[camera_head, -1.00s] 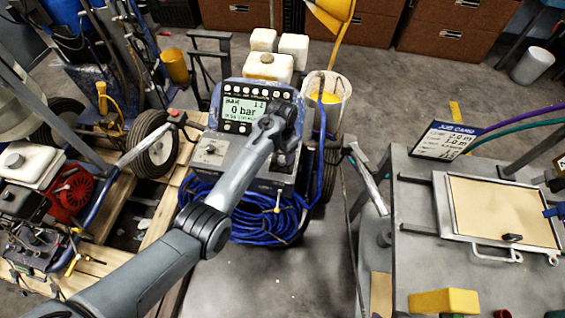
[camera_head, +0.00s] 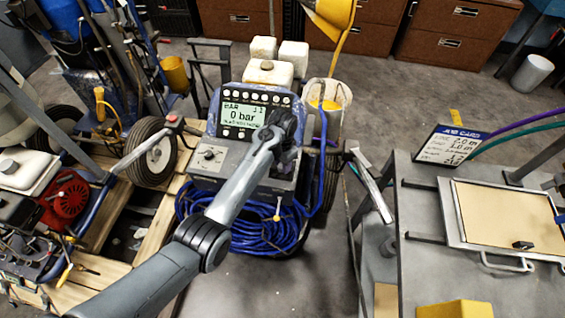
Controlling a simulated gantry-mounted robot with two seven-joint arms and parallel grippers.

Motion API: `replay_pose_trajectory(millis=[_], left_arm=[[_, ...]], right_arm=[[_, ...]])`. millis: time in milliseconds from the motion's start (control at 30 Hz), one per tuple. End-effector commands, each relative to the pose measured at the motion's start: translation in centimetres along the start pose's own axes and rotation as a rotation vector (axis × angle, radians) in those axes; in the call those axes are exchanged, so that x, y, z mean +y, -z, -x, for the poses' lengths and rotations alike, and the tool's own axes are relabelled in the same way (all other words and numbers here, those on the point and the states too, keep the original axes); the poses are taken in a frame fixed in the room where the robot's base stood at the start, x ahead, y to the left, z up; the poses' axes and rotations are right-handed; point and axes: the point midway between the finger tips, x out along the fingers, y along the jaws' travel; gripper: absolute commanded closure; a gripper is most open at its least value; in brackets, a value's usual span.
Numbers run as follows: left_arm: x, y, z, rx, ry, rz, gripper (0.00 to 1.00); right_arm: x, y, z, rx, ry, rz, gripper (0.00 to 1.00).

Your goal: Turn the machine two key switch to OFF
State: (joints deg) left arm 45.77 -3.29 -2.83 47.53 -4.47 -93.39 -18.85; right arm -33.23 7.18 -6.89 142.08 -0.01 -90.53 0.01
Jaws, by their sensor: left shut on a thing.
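The machine with the blue control panel (camera_head: 212,122) stands in the middle. Its lit display (camera_head: 242,114) reads 0 bar, above a grey lower panel with a round knob (camera_head: 208,154). My left gripper (camera_head: 286,158) is at the right side of this panel, shut on a small part there. The gripper and wrist cover that part, so the key switch and its position cannot be seen. My right gripper is not in view.
A coiled blue hose (camera_head: 250,236) hangs below the panel. A white bucket (camera_head: 338,94) stands behind right. A grey workbench (camera_head: 412,262) with a job card (camera_head: 455,146) and framed board (camera_head: 510,215) is at right. A red engine (camera_head: 68,198) is at left.

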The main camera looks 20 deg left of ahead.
Motion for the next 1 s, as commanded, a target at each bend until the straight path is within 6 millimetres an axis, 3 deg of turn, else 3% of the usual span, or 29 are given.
replay_pose_trajectory(millis=[467, 1000], left_arm=[[0.0, 0.0, 0.3, -0.002, -0.001, 0.088, 0.95], [0.1, 0.0, 0.2, -0.001, 0.000, 0.548, 0.95]], right_arm=[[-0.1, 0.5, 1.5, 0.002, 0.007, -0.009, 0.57], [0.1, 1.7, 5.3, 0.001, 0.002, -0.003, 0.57]])
